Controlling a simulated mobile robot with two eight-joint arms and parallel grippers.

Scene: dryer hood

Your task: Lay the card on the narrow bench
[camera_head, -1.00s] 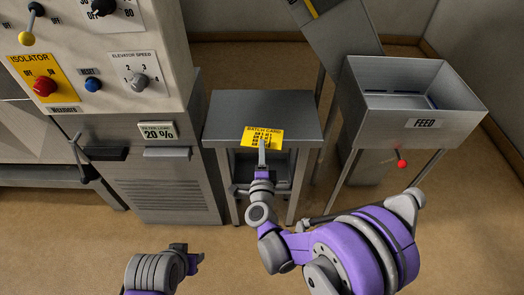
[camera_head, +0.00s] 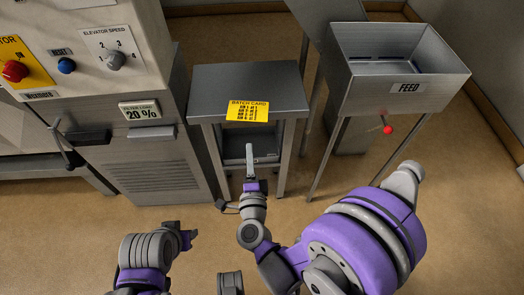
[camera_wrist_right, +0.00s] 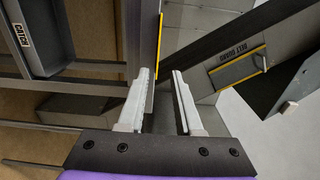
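The yellow batch card (camera_head: 248,111) lies face up on the grey top of the narrow bench (camera_head: 245,78), at its front edge. Its front side looks level with or slightly past that edge. In the right wrist view the card (camera_wrist_right: 159,45) shows as a thin yellow strip along the bench edge. My right gripper (camera_head: 249,153) is in front of the bench, below and apart from the card. In the right wrist view the gripper (camera_wrist_right: 162,100) is open, with nothing between its fingers. My left gripper (camera_head: 188,239) is low at the lower left; its fingers are unclear.
The machine cabinet (camera_head: 160,175) with its knobs stands left of the bench. A metal feed hopper (camera_head: 385,95) on legs stands to the right, with a red-knobbed lever (camera_head: 387,129). A catch tray (camera_wrist_right: 38,40) sits under the bench. Floor is clear in front.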

